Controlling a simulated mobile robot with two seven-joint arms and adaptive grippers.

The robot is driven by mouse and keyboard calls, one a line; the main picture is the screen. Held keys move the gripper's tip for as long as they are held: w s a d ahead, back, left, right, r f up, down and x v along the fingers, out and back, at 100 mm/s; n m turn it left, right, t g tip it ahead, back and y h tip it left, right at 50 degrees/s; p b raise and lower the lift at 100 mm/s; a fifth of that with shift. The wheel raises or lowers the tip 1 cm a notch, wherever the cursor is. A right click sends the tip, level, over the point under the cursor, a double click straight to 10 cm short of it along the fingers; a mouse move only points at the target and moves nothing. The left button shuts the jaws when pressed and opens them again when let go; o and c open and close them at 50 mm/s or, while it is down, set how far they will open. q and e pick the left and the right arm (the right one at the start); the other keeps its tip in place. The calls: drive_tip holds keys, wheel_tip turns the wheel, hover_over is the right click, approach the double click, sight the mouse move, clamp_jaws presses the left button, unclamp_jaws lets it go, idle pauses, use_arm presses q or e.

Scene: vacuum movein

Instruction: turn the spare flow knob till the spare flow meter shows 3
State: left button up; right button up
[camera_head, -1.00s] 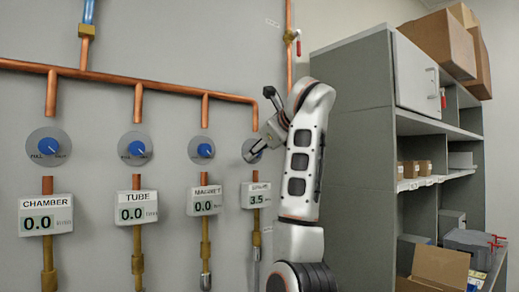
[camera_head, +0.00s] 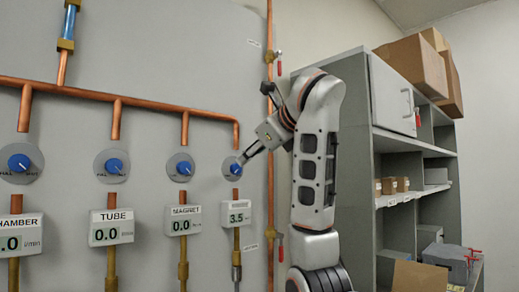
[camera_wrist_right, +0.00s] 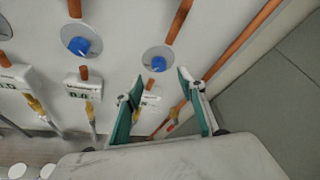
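The spare flow knob (camera_head: 235,169) is the blue knob at the right end of the row, on a grey round plate. It also shows in the right wrist view (camera_wrist_right: 158,64), beyond the fingers. The spare flow meter (camera_head: 236,213) below it reads about 3.5; its label is too small to read. My right gripper (camera_head: 242,159) is at the right side of the knob's plate. In the right wrist view its teal-padded fingers (camera_wrist_right: 157,86) stand wide apart with nothing between them, and the knob appears apart from them. My left gripper is not in view.
Three more blue knobs stand left, over the magnet meter (camera_head: 182,220), tube meter (camera_head: 111,227) and chamber meter (camera_head: 20,235). A copper pipe (camera_head: 130,100) runs above them. A grey shelf unit (camera_head: 358,150) with boxes stands right of my arm.

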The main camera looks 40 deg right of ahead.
drive_tip(key=shift+f+v, duration=0.2)
drive_tip(key=shift+v, duration=1.45)
drive_tip(key=shift+s, duration=0.1)
